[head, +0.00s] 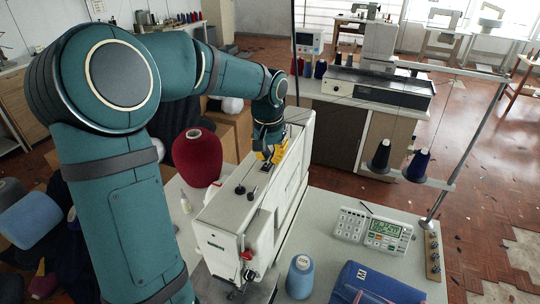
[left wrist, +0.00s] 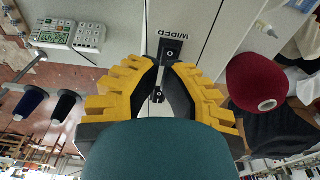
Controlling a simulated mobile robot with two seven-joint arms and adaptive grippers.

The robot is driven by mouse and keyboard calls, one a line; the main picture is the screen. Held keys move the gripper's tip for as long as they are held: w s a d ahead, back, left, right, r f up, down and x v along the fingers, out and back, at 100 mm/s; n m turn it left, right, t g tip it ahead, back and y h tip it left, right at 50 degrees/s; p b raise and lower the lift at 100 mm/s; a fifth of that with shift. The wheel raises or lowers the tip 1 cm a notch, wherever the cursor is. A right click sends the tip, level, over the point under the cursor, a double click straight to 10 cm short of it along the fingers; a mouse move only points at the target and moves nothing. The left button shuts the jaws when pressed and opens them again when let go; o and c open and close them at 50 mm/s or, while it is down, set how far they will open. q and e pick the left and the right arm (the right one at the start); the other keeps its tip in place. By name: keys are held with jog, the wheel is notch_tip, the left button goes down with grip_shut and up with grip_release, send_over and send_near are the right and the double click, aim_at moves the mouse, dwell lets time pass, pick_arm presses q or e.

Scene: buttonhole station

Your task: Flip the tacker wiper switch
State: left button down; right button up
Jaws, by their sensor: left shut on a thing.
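The white tacker machine (head: 240,208) stands on the table, and my left arm reaches over it from the left. The black wiper switch (left wrist: 171,50) sits on its top, next to the "WIPER" label, and shows an "O" mark. In the head view the switch (head: 264,167) is just below the fingertips. My left gripper (head: 267,155) has yellow fingers with black tips. In the left wrist view its tips (left wrist: 166,65) are at the switch's near edge, shut on it, and hide part of it. A second small black part (left wrist: 158,96) shows between the fingers. My right gripper is out of view.
A dark red thread cone (head: 197,157) stands left of the machine. A control panel (head: 373,231), a light blue spool (head: 300,276) and blue folded cloth (head: 375,285) lie to the right. A thread stand (head: 465,130) rises at the right table edge.

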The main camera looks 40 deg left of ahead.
pick_arm(q)
jog(key=r+p, duration=0.2)
jog(key=r, duration=0.1)
jog(key=shift+w, duration=0.2)
notch_tip(320, 180, up, 10)
jog(key=w, duration=0.1)
jog(key=shift+w+a+f, duration=0.2)
jog(key=shift+w+a, duration=0.1)
jog(key=shift+w, duration=0.05)
